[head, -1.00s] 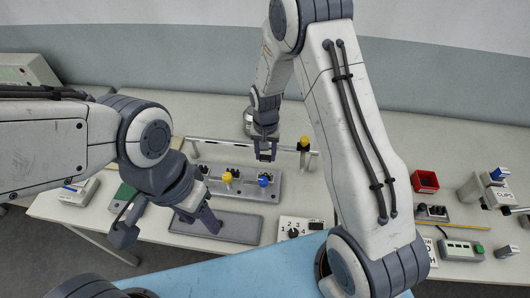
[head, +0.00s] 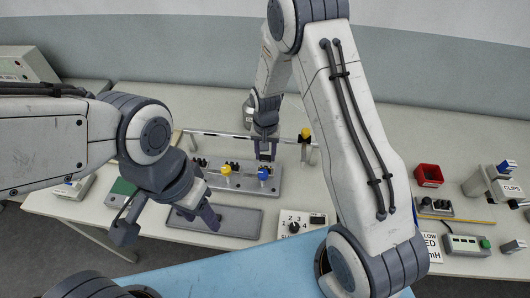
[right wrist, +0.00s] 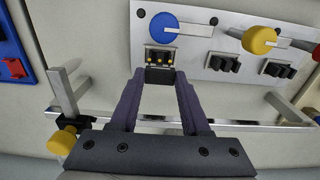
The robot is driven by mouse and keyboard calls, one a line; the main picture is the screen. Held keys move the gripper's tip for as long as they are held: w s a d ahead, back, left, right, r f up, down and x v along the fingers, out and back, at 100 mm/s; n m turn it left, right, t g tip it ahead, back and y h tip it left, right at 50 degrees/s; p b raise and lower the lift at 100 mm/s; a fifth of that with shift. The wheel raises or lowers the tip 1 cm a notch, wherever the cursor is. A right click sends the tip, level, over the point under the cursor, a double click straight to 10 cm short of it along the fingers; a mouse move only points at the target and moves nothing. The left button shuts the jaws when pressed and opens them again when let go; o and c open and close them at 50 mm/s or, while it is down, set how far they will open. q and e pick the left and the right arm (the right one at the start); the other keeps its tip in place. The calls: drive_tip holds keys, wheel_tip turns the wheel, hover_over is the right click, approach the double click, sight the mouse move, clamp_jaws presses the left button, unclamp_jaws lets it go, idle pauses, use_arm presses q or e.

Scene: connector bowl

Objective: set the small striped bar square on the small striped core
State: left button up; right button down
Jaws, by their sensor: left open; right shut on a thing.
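My right gripper (head: 266,158) is over the grey fixture plate (head: 284,188), just behind the blue knob (head: 263,173). In the right wrist view its two fingers (right wrist: 160,80) are shut on a small dark bar (right wrist: 159,77) at their tips. Just beyond the bar, a small dark core with yellow marks (right wrist: 160,58) sits on the plate beside the blue knob. The bar appears very near or against the core's near edge; I cannot tell whether they touch. Stripes on the bar are not clear. My left gripper (head: 211,217) is open and empty over a dark grey tray (head: 240,222).
A metal rail (right wrist: 240,128) with a yellow-knobbed post (right wrist: 62,140) runs along the plate.

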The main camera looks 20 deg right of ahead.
drive_tip(key=shift+f+b, duration=1.55)
drive_tip(key=shift+f, duration=0.75)
drive_tip(key=shift+c, duration=1.5)
unclamp_jaws()
